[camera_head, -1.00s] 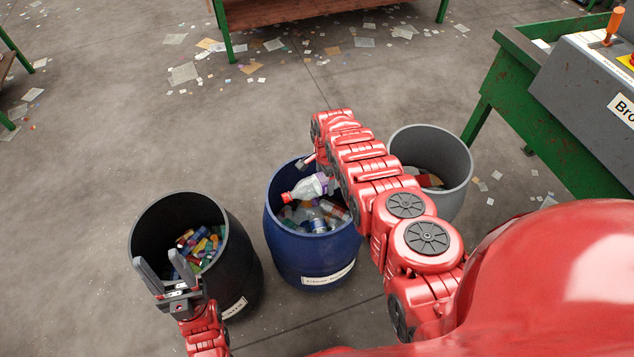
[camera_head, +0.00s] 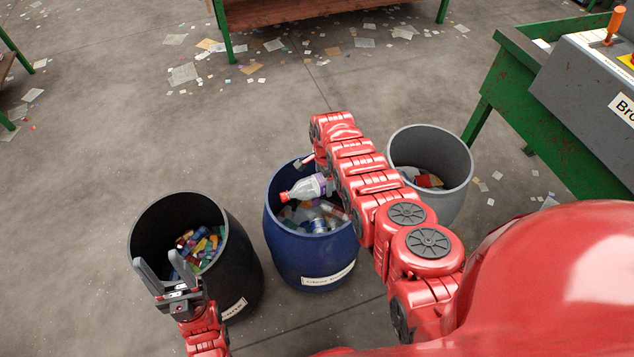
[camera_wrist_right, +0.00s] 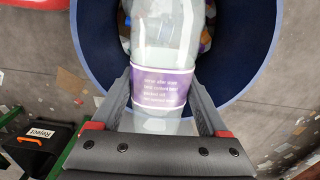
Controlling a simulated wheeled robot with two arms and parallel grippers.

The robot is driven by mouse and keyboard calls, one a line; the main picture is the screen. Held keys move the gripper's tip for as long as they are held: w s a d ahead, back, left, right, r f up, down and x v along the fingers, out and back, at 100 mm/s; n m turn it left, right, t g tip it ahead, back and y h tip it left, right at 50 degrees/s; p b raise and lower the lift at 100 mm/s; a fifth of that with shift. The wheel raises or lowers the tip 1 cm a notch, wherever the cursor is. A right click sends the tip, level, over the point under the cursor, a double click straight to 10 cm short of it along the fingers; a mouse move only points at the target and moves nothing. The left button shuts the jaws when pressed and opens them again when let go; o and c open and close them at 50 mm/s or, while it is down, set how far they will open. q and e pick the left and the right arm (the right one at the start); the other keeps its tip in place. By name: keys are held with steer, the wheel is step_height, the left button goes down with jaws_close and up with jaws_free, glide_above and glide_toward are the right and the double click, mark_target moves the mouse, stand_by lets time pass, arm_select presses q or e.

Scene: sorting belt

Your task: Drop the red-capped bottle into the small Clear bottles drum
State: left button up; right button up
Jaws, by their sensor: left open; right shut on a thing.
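The red-capped bottle (camera_head: 307,188) is clear with a purple label, and its red cap points left in the head view. It also fills the middle of the right wrist view (camera_wrist_right: 167,85). My right gripper (camera_wrist_right: 167,105) is shut on it, one finger on each side. In the head view the right arm mostly hides that gripper. The bottle is over the mouth of the blue Clear bottles drum (camera_head: 312,266), which holds several bottles. My left gripper (camera_head: 168,270) is open and empty at the near edge of the black drum.
The black drum (camera_head: 240,275) with colourful items stands left of the blue drum. A grey drum (camera_head: 447,150) stands to the right, partly behind my arm. A green-framed machine (camera_head: 530,110) is at the right. Papers litter the floor.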

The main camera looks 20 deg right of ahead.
steer(key=shift+w+a+f, duration=0.1)
steer(key=shift+w+a, duration=0.05)
stand_by(0.5)
steer(key=shift+a+m, duration=0.2)
steer(key=shift+m, duration=0.1)
steer(key=shift+d, duration=0.1)
steer(key=shift+b, duration=0.3)
steer(key=shift+a+f, duration=0.15)
steer(key=shift+a, duration=0.05)
steer(key=shift+w+m, duration=0.15)
steer(key=shift+m, duration=0.15)
steer(key=shift+a+b, duration=0.3)
steer(key=shift+b, duration=0.2)
